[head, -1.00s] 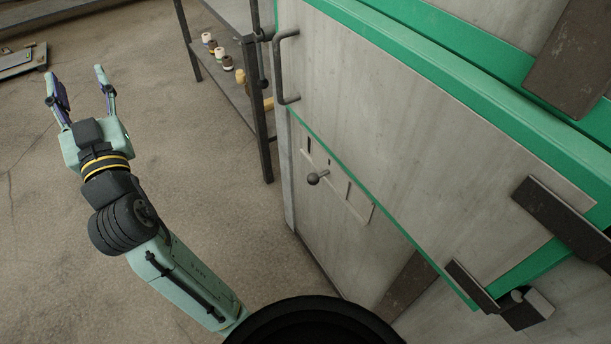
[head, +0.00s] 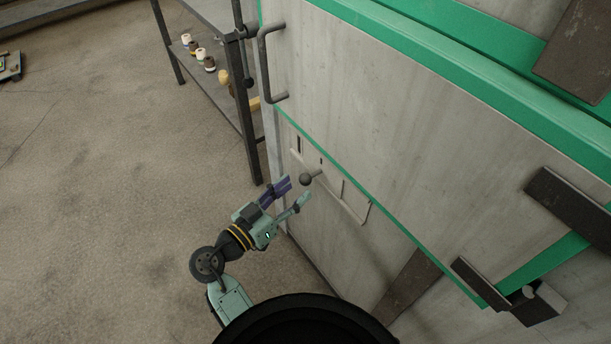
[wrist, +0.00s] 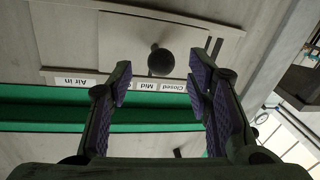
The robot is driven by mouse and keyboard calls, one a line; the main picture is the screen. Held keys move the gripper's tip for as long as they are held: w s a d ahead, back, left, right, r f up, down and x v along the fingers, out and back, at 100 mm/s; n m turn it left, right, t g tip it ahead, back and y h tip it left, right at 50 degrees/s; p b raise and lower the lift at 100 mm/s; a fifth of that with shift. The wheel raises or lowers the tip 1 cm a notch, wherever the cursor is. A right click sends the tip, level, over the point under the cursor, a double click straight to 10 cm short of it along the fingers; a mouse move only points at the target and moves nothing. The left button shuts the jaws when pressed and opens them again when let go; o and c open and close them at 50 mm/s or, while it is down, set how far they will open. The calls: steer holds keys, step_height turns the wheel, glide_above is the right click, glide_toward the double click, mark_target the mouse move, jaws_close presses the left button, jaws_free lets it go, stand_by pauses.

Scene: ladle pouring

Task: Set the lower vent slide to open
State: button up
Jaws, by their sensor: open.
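The lower vent slide is a pale plate (head: 352,205) on the grey cabinet front below the green edge. Its dark round knob (head: 306,179) stands out on a short stem. In the wrist view the knob (wrist: 161,62) shows ahead, near the upside-down labels "Mid" (wrist: 147,86) and "Closed" (wrist: 173,87); "Air in" (wrist: 75,81) is farther left. The exact slide setting is hard to tell. My gripper (head: 298,189) is open, its fingertips close to the knob. In the wrist view the knob lies between and beyond the fingers (wrist: 158,85), with no clear contact.
A bar handle (head: 265,62) sits on the cabinet above the vent. A dark metal shelf (head: 225,95) with several small jars stands to the left. Dark brackets (head: 575,210) stick out at right.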

mark_target(306, 178)
steer(key=p+x, duration=0.1)
steer(key=x, duration=0.4)
steer(key=shift+c, duration=0.6)
jaws_close()
stand_by(0.3)
